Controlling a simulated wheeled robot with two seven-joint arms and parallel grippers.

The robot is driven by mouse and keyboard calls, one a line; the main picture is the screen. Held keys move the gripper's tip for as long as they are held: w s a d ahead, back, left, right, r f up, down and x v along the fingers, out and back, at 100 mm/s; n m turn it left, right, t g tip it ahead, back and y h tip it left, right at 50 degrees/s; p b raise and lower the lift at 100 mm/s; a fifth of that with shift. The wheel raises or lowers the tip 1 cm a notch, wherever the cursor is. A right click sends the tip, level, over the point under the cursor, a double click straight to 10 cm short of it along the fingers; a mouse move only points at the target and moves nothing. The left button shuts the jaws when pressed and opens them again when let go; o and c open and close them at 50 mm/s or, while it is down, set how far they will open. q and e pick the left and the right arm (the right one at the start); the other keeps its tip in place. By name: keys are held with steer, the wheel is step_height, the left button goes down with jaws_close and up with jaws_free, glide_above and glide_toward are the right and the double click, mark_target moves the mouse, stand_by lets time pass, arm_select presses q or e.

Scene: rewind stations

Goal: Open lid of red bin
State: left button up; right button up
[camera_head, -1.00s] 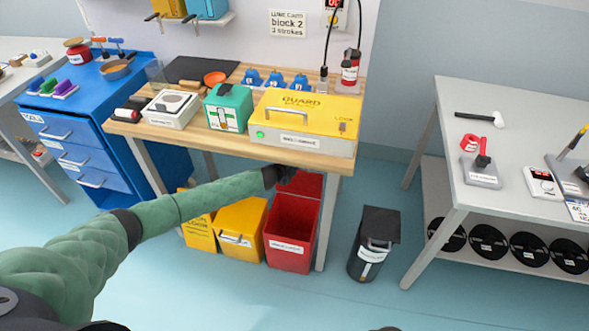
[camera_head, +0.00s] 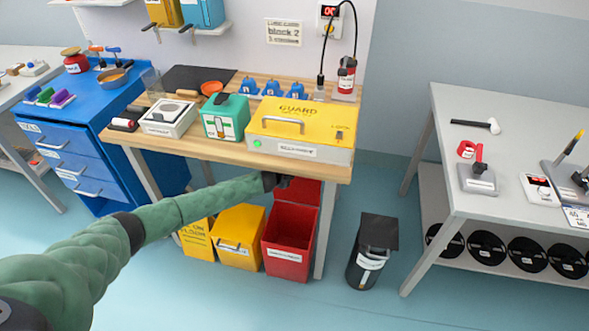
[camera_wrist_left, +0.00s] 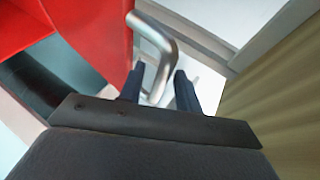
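The red bin (camera_head: 288,253) stands on the floor under the workbench, with its top open and its dark inside showing. Its red lid (camera_head: 307,192) is raised at the back, under the bench top. My left gripper (camera_head: 282,181) is at the lid's upper left edge, partly hidden by the bench and my arm. In the left wrist view, its fingers (camera_wrist_left: 159,88) are apart, with a silver handle (camera_wrist_left: 160,45) reaching between them. A gap shows beside the handle. The red panel (camera_wrist_left: 98,28) is to the left. My right gripper is not in view.
A yellow bin (camera_head: 238,235) stands left of the red one, and a black bin (camera_head: 370,265) stands to the right past the bench leg (camera_head: 326,230). The workbench top (camera_head: 215,150) is close above my left gripper. Floor in front is clear.

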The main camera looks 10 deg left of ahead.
arm_select(q)
steer(key=shift+a, duration=0.1)
